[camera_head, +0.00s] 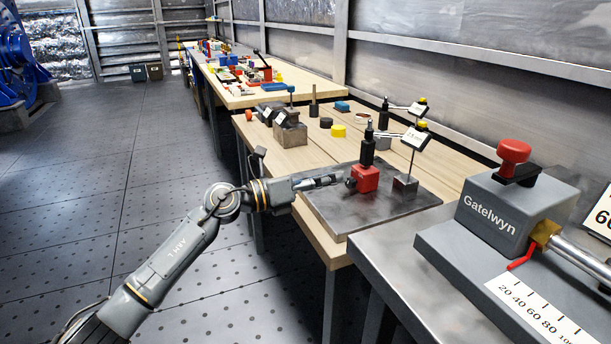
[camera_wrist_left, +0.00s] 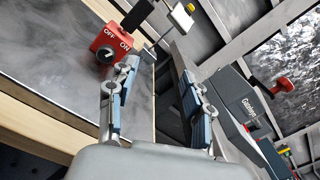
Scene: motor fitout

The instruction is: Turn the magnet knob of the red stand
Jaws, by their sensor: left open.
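The red stand (camera_head: 368,178) is a small red block with a black post (camera_head: 367,150), on a dark metal plate. Its black magnet knob (camera_head: 350,183) faces my arm. In the left wrist view the red block (camera_wrist_left: 103,38) carries OFF and ON labels above the round black knob (camera_wrist_left: 107,54); its exact setting is too small to read. My left gripper (camera_head: 338,180) is just left of the knob. In the left wrist view its fingers (camera_wrist_left: 159,69) are spread and empty, with the knob off to the left of the left finger. My right gripper is not in view.
The metal plate (camera_head: 325,210) lies on a wooden bench. Open floor (camera_head: 150,200) lies left.

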